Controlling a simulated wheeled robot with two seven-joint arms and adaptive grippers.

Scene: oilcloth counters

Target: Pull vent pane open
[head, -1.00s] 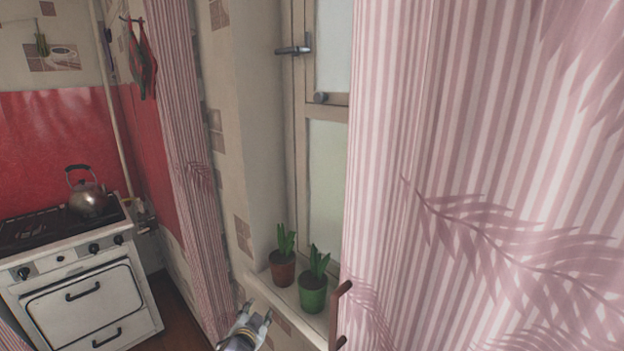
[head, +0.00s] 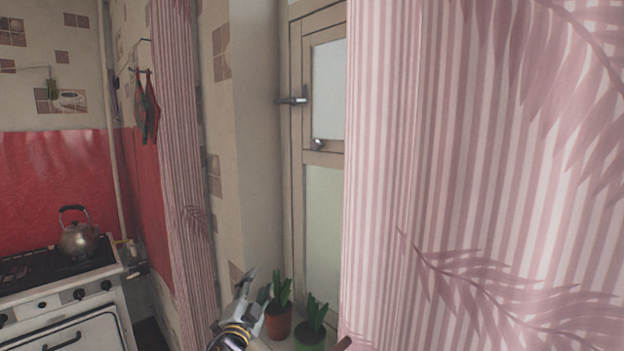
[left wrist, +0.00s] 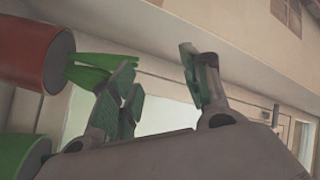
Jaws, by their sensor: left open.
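The vent pane (head: 329,90) is the small upper glazed pane of the pale window, and no gap shows at its frame. A dark lever handle (head: 293,100) sits at its left side, and a small round knob (head: 317,144) is at its lower edge. My left gripper (head: 251,283) is open and empty, low in the head view, beside the potted plants and well below the handle and knob. In the left wrist view its spread fingers (left wrist: 160,75) have nothing between them. My right gripper is not in view. The pink curtain hides the window's right side.
A red-brown potted plant (head: 278,321) and a green pot (head: 310,338) stand on the sill near my left gripper. The striped curtain (head: 480,200) fills the right. A stove with a kettle (head: 78,240) is at left. The space before the window above the plants looks clear.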

